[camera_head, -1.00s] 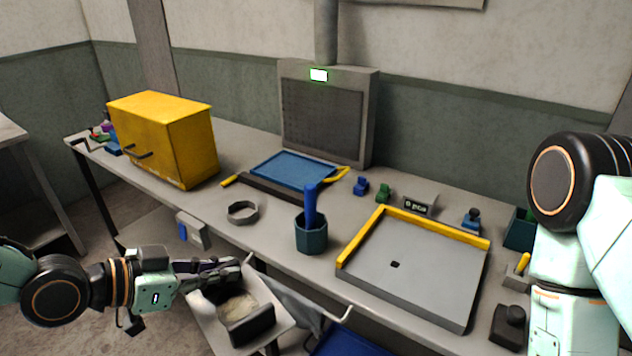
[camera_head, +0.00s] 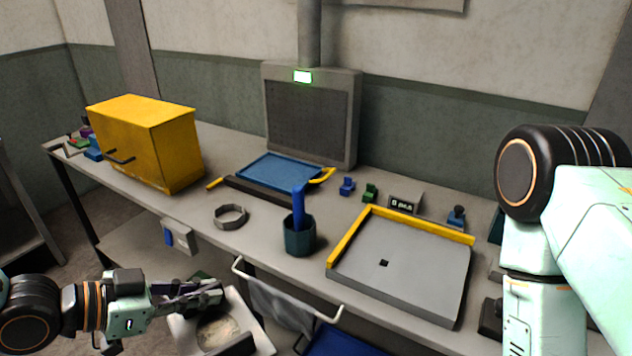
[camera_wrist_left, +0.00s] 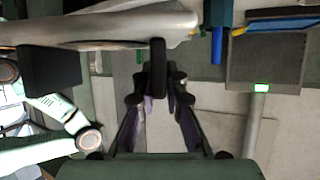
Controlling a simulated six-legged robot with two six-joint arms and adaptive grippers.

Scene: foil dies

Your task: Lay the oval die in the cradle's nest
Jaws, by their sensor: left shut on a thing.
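My left gripper (camera_head: 216,292) is at the lower left in the head view, its fingers shut. In the left wrist view, a dark slab (camera_wrist_left: 158,62) stands edge-on between the fingertips. It is held there, but its oval outline cannot be made out, so I cannot be sure that it is the oval die. Below the gripper in the head view is a pale tray (camera_head: 254,327) with a round tan patch and a dark block at its front. I cannot tell whether this is the cradle. My right arm fills the right side; its gripper is out of frame.
The bench holds a yellow cabinet (camera_head: 150,145), a grey ring (camera_head: 230,216), a dark cup (camera_head: 300,241) with a blue handle, a blue tray (camera_head: 280,171) and a grey bed (camera_head: 405,270) with yellow edges. A rail (camera_head: 290,292) juts from the bench front beside the pale tray.

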